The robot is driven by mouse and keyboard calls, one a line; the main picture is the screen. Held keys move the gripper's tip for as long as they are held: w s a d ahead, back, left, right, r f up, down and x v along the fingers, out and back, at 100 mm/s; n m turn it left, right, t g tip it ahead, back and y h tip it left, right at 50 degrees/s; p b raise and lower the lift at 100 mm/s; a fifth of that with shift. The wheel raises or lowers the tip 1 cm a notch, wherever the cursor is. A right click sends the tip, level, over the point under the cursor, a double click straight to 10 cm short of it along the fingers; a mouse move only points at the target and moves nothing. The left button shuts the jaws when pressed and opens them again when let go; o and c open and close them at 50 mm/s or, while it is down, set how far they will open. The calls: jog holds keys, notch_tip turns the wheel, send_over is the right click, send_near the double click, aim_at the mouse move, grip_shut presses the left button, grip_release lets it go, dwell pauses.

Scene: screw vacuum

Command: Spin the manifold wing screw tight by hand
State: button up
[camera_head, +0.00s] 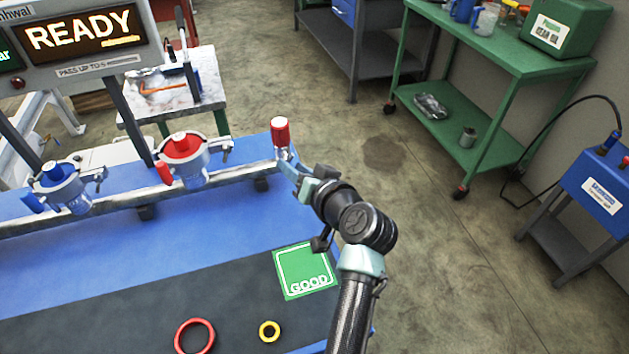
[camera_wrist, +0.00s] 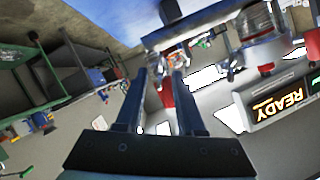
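The steel manifold rail (camera_head: 115,195) runs along the blue bench and carries a blue-capped fixture (camera_head: 66,188) and a red-capped fixture (camera_head: 187,158). Small grey metal fittings project from their right sides; I cannot tell for sure which part is the wing screw. A red cylinder with a pale base (camera_head: 280,132) stands upright by the rail's right end. My gripper (camera_head: 287,168) is just below it. In the wrist view my gripper (camera_wrist: 159,75) has its fingers apart. A red part (camera_wrist: 167,92) shows between them, with no clear contact; its depth is unclear.
A display reading READY (camera_head: 80,32) stands at the back left. A green GOOD mat (camera_head: 303,270), a red ring (camera_head: 194,336) and a yellow ring (camera_head: 269,331) lie at the front of the bench. A green cart (camera_head: 480,110) stands right; the floor between is clear.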

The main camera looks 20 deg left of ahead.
jog(key=v, duration=1)
